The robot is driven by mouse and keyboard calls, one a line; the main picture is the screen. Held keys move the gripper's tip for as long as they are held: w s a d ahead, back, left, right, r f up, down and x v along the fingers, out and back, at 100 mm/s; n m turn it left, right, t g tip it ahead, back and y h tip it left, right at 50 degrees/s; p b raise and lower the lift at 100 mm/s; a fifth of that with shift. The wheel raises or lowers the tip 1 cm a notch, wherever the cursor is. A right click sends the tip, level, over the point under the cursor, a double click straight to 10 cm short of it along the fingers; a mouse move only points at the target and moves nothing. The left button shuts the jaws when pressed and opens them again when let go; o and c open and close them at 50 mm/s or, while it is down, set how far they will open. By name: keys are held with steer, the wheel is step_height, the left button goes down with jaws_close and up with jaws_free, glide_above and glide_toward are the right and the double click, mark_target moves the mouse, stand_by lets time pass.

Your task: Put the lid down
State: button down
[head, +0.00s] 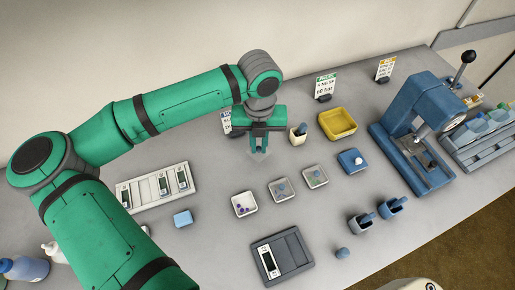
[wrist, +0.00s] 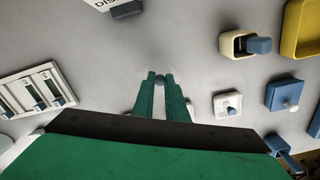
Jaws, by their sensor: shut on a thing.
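My gripper (head: 260,148) hangs above the bench, pointing down. It is shut on the lid's small grey-blue knob (wrist: 160,79), which shows between the fingertips in the wrist view. The clear lid (head: 259,155) is a faint see-through square under the fingertips in the head view. Its edges are hard to make out, and I cannot tell whether it touches the bench. To the lower left of the gripper's right side, a small white dish (head: 244,204) stands uncovered with purple bits in it. Two similar dishes, one (head: 282,188) and another (head: 315,176), have knobs on them.
A white slide rack (head: 190,196) lies left and a blue block (head: 183,218) below it. A mortar (head: 298,136), yellow tray (head: 352,122) and blue box (head: 351,162) stand right. A grey plate (head: 299,262) is in front.

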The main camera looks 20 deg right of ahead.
mark_target(258, 150)
steer(key=shift+w+f, duration=0.3)
steer(key=shift+f, duration=0.1)
steer(key=shift+w+f, duration=0.2)
steer(key=shift+f, duration=1.5)
steer(key=shift+f, duration=0.2)
steer(key=c, duration=1.8)
jaws_free()
steer(key=shift+o, duration=0.2)
steer(key=shift+r, duration=0.15)
step_height(258, 150, up, 12)
